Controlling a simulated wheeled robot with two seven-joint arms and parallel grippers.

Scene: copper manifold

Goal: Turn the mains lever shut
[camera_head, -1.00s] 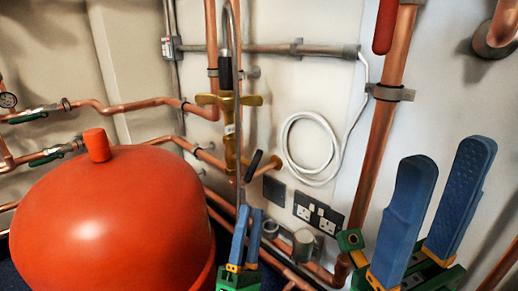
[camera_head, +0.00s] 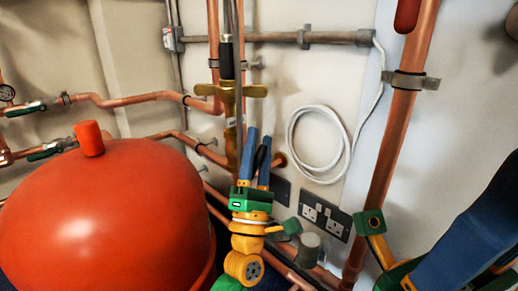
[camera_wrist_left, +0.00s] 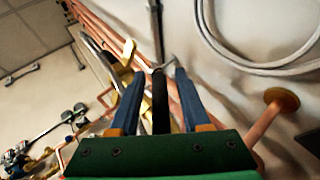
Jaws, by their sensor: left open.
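A black lever (camera_head: 259,158) sits beside the brass valve (camera_head: 230,112) on the upright pipework in the middle of the head view. My left gripper (camera_head: 259,134) is open, with one blue finger on each side of the lever. In the left wrist view the black lever (camera_wrist_left: 161,105) stands between the two blue fingers of the left gripper (camera_wrist_left: 160,72), with a gap on both sides. The lever's lower end is hidden behind the gripper body. My right gripper (camera_head: 485,225) is at the right edge, partly out of frame, away from the lever.
A big red tank (camera_head: 105,220) stands at the left, close to my left gripper. A thick copper pipe (camera_head: 395,140) rises at the right, with a red handle (camera_head: 407,15) at its top. A coiled white cable (camera_head: 293,140) and sockets (camera_head: 325,215) are on the wall.

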